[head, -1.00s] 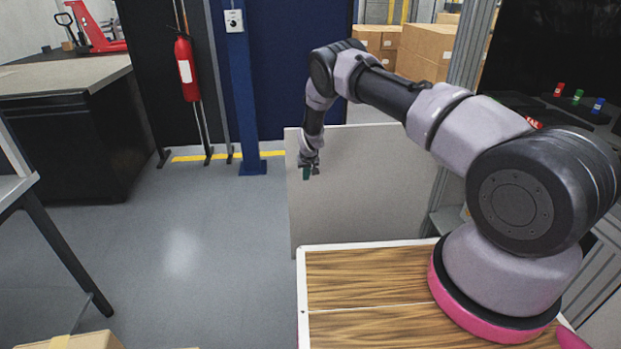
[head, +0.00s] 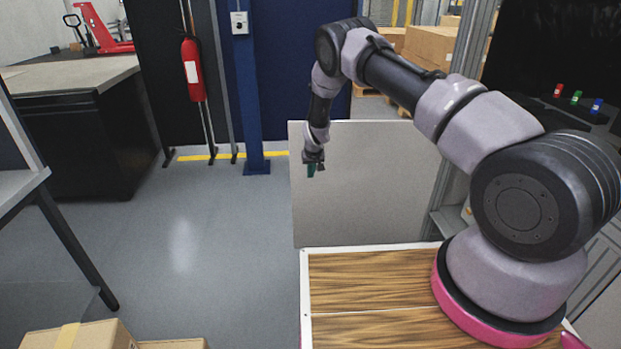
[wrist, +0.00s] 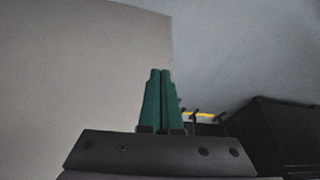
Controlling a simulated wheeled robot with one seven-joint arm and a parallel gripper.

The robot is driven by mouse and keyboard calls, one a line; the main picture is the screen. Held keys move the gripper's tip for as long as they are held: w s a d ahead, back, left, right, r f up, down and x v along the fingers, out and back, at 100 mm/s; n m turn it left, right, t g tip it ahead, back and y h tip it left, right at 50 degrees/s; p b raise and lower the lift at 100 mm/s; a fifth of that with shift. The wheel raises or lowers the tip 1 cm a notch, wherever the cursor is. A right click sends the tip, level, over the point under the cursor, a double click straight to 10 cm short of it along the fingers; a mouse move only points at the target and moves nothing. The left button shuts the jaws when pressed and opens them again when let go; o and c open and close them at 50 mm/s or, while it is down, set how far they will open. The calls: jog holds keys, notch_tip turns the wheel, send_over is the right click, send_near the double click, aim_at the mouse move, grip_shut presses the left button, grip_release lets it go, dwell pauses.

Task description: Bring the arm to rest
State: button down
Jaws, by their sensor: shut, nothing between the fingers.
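My gripper (head: 311,170) hangs at the end of my arm in the head view, fingers pointing down, in front of a light grey panel. In the wrist view its two green fingers (wrist: 157,100) lie side by side, shut with nothing between them. My arm reaches up from its pink-ringed base, bends at the raised elbow and drops down to the gripper. The gripper appears clear of the surfaces around it.
The grey panel (head: 375,190) stands behind a wood-topped surface (head: 365,285). A dark bench (head: 75,140) is at the left, with a red extinguisher (head: 193,70) and a blue post (head: 248,110) behind. Cardboard boxes (head: 85,336) lie at the lower left. Open grey floor (head: 190,240) lies between.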

jog(key=s+d+r+m, duration=0.1)
jog(key=s+d+r, duration=0.3)
jog(key=r, duration=1)
jog(key=s+d+r+m+y, duration=0.1)
jog(key=s+d+r, duration=0.25)
jog(key=r, duration=1.05)
jog(key=s+d+r+m, duration=0.1)
jog(key=s+d+r, duration=0.25)
jog(key=r, duration=1.05)
jog(key=s+d+r+m+t, duration=0.1)
jog(key=s+d+r, duration=0.2)
jog(key=s+r, duration=0.4)
jog(key=s+d+r+m+t, duration=0.1)
jog(key=s+d+r, duration=0.3)
jog(key=s, duration=0.6)
jog(key=s+d+r, duration=0.1)
jog(key=s, duration=0.8)
jog(key=s+d+r+m, duration=0.1)
jog(key=s, duration=0.8)
jog(key=shift+s+r+t, duration=0.2)
jog(key=shift+r+t, duration=0.2)
